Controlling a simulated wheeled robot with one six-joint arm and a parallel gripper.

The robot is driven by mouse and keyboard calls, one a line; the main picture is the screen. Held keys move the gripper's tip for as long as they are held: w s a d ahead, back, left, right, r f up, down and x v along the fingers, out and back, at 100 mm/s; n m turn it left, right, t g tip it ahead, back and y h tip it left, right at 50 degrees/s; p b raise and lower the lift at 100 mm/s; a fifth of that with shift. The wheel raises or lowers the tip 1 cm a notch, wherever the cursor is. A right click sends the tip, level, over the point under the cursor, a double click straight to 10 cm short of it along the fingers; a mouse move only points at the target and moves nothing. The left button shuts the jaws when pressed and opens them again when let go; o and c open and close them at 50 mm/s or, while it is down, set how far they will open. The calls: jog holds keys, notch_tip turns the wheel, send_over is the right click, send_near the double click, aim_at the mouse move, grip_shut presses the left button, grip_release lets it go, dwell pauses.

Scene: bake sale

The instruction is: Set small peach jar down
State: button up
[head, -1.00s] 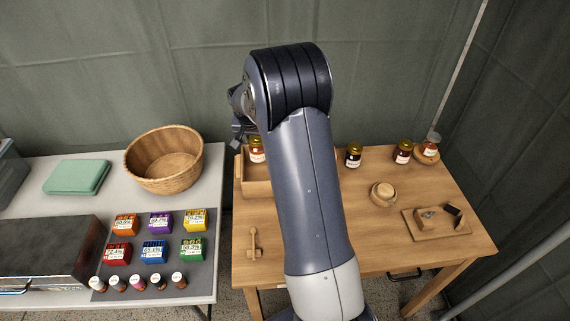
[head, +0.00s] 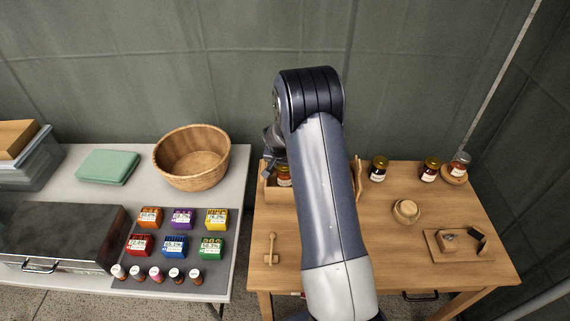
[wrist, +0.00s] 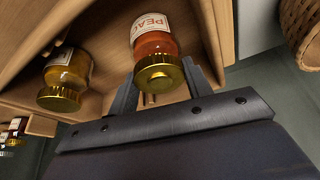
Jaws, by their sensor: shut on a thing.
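The small peach jar (wrist: 152,42) has orange-red contents, a gold lid and a white label reading "PEAC". In the wrist view it sits between the fingers of my gripper (wrist: 165,66), which is shut on it. A wooden crate (head: 281,196) on the right table surrounds the jar and gripper. In the head view a jar (head: 284,181) with a white label shows inside the crate, and it looks like the same one. My arm hides much of the crate, and I cannot tell if the jar's base touches the floor.
An amber jar with a gold lid (wrist: 68,75) stands beside the held jar. More jars (head: 379,168) (head: 430,170) stand at the table's back right. A wooden dipper (head: 271,248), a round wooden piece (head: 406,210) and a board (head: 440,252) lie about.

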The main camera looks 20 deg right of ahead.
jog(key=o, duration=0.7)
jog(key=shift+f, duration=0.15)
jog(key=o, duration=0.5)
jog(key=shift+c, duration=0.2)
jog(key=shift+r, duration=0.2)
jog(key=b+v, duration=0.1)
jog(key=v, duration=1.1)
jog(key=shift+b, duration=0.35)
